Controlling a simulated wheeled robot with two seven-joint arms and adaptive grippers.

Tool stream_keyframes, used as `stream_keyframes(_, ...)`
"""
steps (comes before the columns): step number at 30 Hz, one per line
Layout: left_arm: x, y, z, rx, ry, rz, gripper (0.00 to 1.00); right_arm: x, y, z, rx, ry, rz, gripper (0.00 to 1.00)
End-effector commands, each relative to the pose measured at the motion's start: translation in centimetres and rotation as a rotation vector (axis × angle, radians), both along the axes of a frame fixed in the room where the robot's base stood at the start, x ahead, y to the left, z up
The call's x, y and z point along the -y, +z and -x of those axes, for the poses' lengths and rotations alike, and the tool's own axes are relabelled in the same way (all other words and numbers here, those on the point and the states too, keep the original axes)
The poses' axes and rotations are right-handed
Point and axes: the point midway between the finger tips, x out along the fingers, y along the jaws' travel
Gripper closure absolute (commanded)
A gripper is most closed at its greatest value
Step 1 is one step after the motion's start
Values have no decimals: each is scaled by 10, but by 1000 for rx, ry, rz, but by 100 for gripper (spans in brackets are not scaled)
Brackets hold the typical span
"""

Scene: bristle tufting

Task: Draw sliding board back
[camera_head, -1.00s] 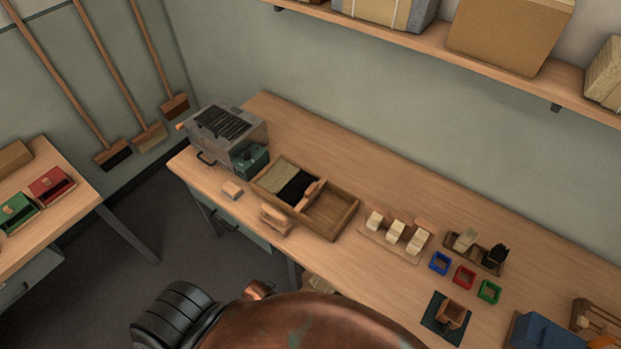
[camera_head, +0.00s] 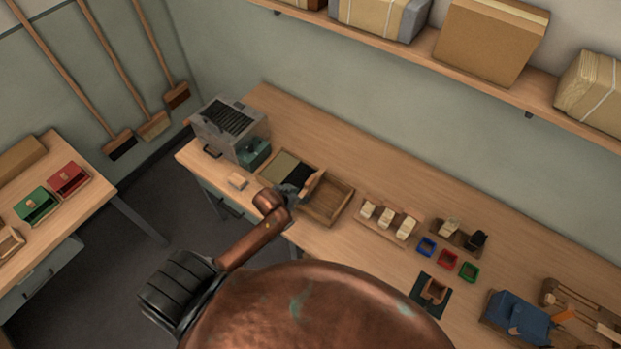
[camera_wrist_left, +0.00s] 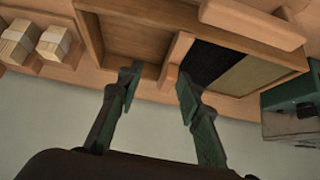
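The sliding board (camera_head: 313,184) is a light wooden upright piece across the wooden tray (camera_head: 341,217). It stands between the compartment with dark and tan bristles and the empty compartment. In the left wrist view, the board (camera_wrist_left: 177,58) sits near the picture's middle. My left gripper (camera_wrist_left: 158,78) is open there, with its fingers apart near the board's end. The board's end lies between the fingertips, closer to the right finger in the picture. I cannot tell whether that finger touches it. In the head view, my left arm hides part of the tray's front. My right gripper is not in view.
Right of the tray are pale blocks (camera_head: 385,220) on a holder and blue, red (camera_head: 447,258) and green frames. The bench behind the tray is clear.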

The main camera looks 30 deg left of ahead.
Motion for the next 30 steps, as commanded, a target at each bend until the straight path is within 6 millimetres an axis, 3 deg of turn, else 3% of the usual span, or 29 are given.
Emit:
stream_keyframes(3,-12,1,-31,45,2,7,67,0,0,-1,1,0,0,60)
stream_keyframes(7,-22,2,-53,79,9,17,67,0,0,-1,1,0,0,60)
stream_keyframes(22,-19,-41,-101,87,11,22,67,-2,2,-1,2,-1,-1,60)
stream_keyframes(30,-19,-52,-111,87,11,22,67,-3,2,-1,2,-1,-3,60)
